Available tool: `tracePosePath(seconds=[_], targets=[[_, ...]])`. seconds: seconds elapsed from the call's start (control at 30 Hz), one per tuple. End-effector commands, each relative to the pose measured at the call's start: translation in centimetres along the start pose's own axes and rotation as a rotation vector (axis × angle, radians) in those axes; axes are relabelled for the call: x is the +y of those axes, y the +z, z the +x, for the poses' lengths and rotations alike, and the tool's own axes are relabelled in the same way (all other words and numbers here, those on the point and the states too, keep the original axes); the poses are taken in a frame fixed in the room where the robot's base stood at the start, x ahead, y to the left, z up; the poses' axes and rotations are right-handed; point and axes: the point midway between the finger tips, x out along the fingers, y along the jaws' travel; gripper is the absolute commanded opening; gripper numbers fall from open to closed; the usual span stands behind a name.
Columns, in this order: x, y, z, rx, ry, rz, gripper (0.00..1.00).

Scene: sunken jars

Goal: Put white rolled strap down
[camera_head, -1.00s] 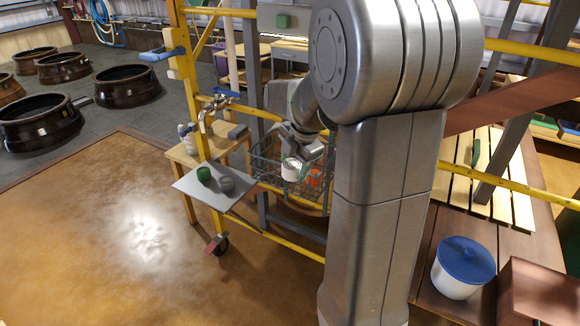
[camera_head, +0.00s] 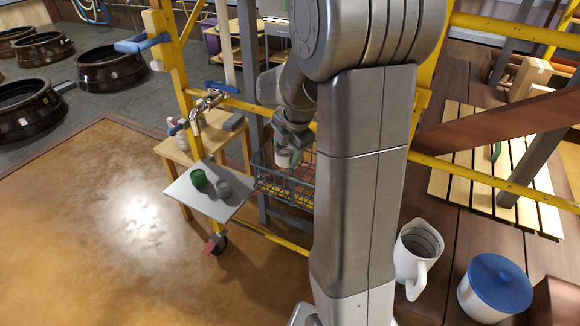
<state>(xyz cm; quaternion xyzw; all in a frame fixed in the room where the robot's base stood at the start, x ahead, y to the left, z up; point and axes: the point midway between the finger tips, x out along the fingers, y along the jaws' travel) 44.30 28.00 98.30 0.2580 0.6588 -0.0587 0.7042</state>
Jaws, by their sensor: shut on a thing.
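My gripper (camera_head: 290,146) is shut on the white rolled strap (camera_head: 283,159). It points down and holds the strap at the wire basket (camera_head: 268,187) that hangs on the yellow frame. The strap shows against the basket's far part; I cannot tell whether it touches anything there. An orange-red thing (camera_head: 301,169) is partly visible in the basket, right of the strap. My own arm hides the basket's right side.
A grey plate (camera_head: 225,207) left of the basket bears a green roll (camera_head: 198,178) and a grey roll (camera_head: 223,189). A tap (camera_head: 205,105) is behind. A white pitcher (camera_head: 417,257) and a blue-lidded white pot (camera_head: 494,287) stand on the right deck.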

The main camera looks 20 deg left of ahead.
Motion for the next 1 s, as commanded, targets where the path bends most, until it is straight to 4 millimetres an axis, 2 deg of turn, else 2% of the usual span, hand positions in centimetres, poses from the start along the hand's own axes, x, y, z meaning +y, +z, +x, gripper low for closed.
tracePosePath(seconds=[0.4, 0.77, 0.8, 0.9, 1.0], targets=[[-1.5, 0.0, 4.9, 0.001, -0.002, 0.001, 0.32], [-1.6, 0.0, 5.5, 0.0, 0.001, 0.001, 0.32], [-1.6, 0.0, 5.4, 0.0, 0.001, 0.001, 0.65], [-1.6, 0.0, 5.4, 0.0, 0.001, 0.001, 0.8], [-1.6, 0.0, 5.4, 0.0, 0.001, 0.001, 0.8]])
